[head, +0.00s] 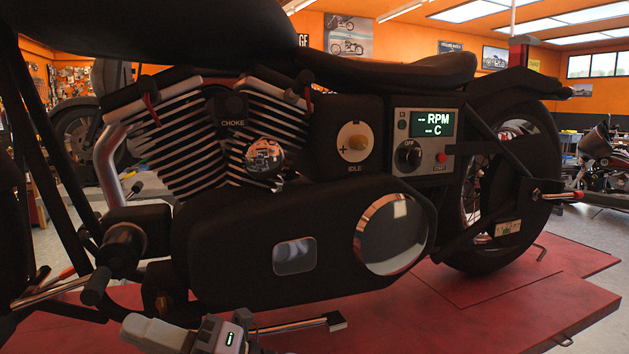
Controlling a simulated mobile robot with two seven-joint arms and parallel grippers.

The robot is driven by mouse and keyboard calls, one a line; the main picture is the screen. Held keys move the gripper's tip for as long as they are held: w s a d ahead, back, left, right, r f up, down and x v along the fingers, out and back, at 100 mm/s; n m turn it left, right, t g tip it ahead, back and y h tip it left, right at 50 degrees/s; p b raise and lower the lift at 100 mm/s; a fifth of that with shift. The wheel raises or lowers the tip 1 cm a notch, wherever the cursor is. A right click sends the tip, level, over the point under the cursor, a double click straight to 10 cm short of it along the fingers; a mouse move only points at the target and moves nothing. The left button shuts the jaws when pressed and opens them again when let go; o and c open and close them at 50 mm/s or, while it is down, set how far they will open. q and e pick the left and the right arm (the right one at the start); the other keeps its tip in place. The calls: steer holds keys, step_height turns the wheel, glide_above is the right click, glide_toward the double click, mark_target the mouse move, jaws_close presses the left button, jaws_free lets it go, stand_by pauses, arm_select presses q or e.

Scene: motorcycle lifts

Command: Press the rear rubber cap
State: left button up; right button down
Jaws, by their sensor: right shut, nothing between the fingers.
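The motorcycle stands side-on with its rear wheel at the right. The rear rubber cap (303,84) appears as a small dark piece with a red lead at the top of the right-hand finned cylinder. A similar front cap (150,84) with a red lead sits on the left-hand cylinder. My right gripper (243,319) is low at the bottom edge, well below the engine cover and far from the rear cap. It looks shut and empty; its fingers are small and dark here. My left gripper is not in view.
A choke knob (231,108), idle dial (355,141) and control panel (423,140) reading "-- RPM, -- C" are on the bike's side. The round chrome cover (393,234) and black footpeg (122,246) stick out. The red lift platform (500,300) lies below.

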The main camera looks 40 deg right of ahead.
mark_target(308, 77)
step_height(308, 77, up, 9)
steer(key=a+n+g+h+b, duration=0.2)
steer(key=n+g+h, duration=0.5)
steer(key=n, duration=1.3)
steer(key=w+d+r+n+t+h, duration=0.2)
steer(key=d+r+t+h, duration=0.25)
steer(key=d+r, duration=0.35)
steer(key=s+d+r+m+t+h, duration=0.2)
steer(key=s+d+r+h, duration=0.2)
steer(key=d+r, duration=0.5)
steer(key=s+d+r+m+t+h+b, duration=0.1)
steer(key=s+d+r+m+t+h, duration=0.1)
steer(key=d+r+h, duration=0.7)
steer(key=shift+s+d+r+t, duration=0.5)
steer(key=shift+s+d+t, duration=0.4)
steer(key=shift+s, duration=0.25)
steer(key=shift+w, duration=0.1)
steer(key=p+x, duration=0.2)
steer(key=x, duration=1.2)
steer(key=shift+a+f, duration=0.15)
